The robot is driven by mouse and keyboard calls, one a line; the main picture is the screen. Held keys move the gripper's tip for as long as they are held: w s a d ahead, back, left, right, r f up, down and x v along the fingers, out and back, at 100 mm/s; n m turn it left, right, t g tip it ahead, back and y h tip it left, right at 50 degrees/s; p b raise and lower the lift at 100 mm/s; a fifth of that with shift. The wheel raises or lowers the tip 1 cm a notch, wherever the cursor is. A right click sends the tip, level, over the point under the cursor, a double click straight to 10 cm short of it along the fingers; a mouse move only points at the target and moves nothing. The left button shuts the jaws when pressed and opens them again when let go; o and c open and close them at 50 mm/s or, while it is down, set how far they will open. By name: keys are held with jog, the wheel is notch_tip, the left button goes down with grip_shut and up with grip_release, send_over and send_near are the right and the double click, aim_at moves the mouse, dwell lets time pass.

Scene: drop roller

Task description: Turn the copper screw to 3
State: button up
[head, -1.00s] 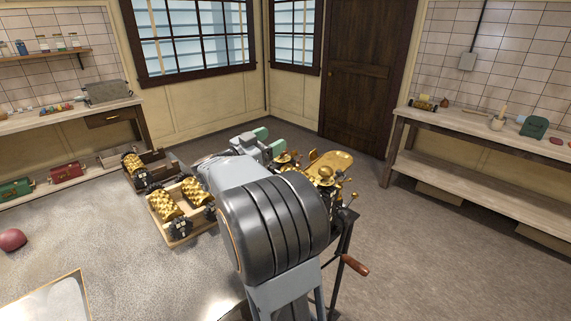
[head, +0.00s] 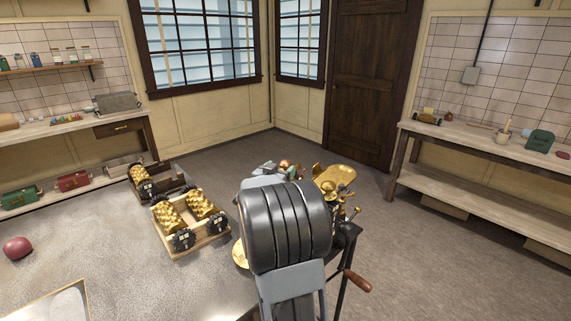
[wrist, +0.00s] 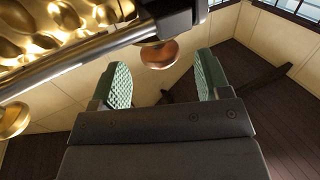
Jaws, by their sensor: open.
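A copper screw head (wrist: 159,54) shows in the wrist view, just under a grey bar beside a shiny brass part. In the picture it lies between my gripper's (wrist: 162,68) two green ribbed pads, which are wide apart and empty. I cannot tell whether it is within their reach in depth. My arm hides much of the machine. No number or scale can be read.
The machine has a brass tray (head: 335,177), brass knobs and a wooden-handled crank (head: 357,281). A wooden crate (head: 176,248) with brass rollers stands to its left. Benches line both walls. The floor at the right is clear.

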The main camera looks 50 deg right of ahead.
aim_at(283, 167)
jog(key=shift+x, duration=2.05)
jog(key=shift+c, duration=0.2)
